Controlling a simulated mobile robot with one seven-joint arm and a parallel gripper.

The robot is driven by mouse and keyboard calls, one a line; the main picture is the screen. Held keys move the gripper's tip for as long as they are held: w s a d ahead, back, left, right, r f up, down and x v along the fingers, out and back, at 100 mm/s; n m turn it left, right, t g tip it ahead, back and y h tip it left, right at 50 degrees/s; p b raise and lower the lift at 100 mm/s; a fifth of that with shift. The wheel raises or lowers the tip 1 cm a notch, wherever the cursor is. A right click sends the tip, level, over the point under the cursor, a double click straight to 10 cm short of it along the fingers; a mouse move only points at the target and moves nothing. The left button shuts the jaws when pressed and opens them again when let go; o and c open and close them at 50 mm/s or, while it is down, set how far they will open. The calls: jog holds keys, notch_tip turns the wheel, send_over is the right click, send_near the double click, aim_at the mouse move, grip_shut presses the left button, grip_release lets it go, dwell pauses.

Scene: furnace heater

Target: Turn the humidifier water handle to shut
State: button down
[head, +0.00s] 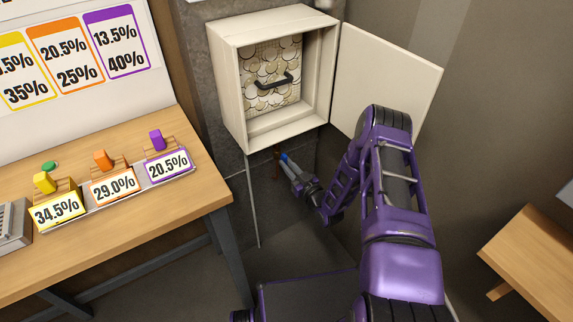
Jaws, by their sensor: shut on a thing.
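My gripper reaches in from the right, pointing up and left, and is shut on the blue piece. The fingers cover most of the handle, and it is too small in the head view to tell its angle.
The white cabinet (228,90) above holds a coin-patterned panel with a black handle (273,81); its door (385,75) hangs open to the right. A wooden table (200,207) with coloured percentage blocks is at left. Another wooden surface (535,250) is at right.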

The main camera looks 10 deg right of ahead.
jog(key=m, duration=0.4)
jog(key=shift+m, duration=0.3)
jog(key=m, duration=0.4)
jog(key=m, duration=0.4)
jog(key=shift+m, duration=0.4)
